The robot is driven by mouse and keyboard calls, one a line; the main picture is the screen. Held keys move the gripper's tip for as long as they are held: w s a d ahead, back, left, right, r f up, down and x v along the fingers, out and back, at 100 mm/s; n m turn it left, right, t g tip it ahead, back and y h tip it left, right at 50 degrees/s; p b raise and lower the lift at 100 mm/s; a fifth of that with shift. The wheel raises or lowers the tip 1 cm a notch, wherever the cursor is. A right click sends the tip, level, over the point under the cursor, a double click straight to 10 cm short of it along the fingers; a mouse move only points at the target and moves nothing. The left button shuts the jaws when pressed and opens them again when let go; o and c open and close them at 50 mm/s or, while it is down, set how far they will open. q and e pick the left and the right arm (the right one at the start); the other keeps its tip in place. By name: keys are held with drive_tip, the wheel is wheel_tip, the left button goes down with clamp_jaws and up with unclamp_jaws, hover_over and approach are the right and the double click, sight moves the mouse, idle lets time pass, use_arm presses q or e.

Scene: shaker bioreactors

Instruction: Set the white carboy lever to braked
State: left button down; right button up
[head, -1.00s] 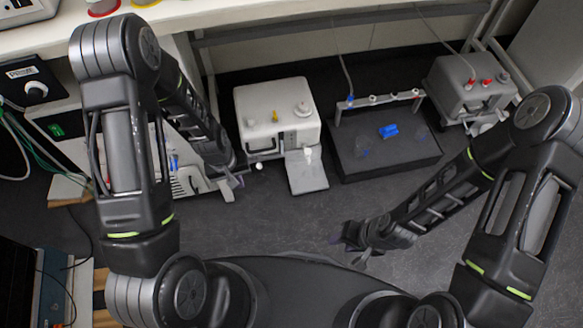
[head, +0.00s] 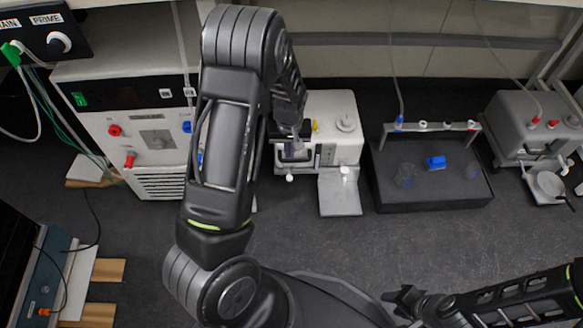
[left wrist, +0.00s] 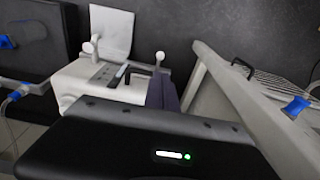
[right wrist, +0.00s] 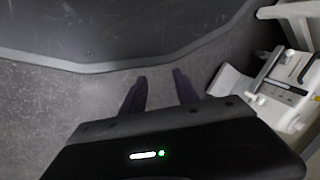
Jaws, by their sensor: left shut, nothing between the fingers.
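The white carboy (head: 347,105) stands on the dark floor in the head view, partly hidden by my left arm; it also shows in the left wrist view (left wrist: 75,82). A white-knobbed lever (head: 290,178) sticks out at its front left. It also shows in the left wrist view (left wrist: 160,58), beside a dark slotted panel. My left gripper (head: 293,148) is shut and empty, over the carboy's front left; its dark fingers (left wrist: 162,92) are close to the lever, contact unclear. My right gripper (right wrist: 160,92) is open and empty, low at the right in the head view (head: 405,298).
A control cabinet (head: 150,140) stands close on the left. A black tray unit (head: 430,185) and a grey carboy (head: 530,125) stand to the right. The front floor is clear.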

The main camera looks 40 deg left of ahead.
sight(290, 178)
use_arm(q)
drive_tip(key=f+b, duration=0.2)
drive_tip(key=f, duration=0.2)
drive_tip(key=f+b, duration=0.2)
drive_tip(key=f, duration=0.3)
drive_tip(key=w+a+f+b, duration=0.1)
drive_tip(key=f+b, duration=0.1)
drive_tip(key=f, duration=0.3)
drive_tip(key=shift+w, duration=0.1)
drive_tip(key=shift+s+d+f, duration=0.2)
drive_tip(key=shift+s+f, duration=0.05)
drive_tip(key=shift+s, duration=0.05)
drive_tip(key=f, duration=0.1)
drive_tip(key=s+d+f, duration=0.1)
drive_tip(key=f, duration=0.1)
drive_tip(key=shift+s+d+f, duration=0.15)
drive_tip(key=shift+s, duration=0.2)
idle(0.4)
drive_tip(key=shift+r+p, duration=0.45)
drive_tip(key=shift+r, duration=0.35)
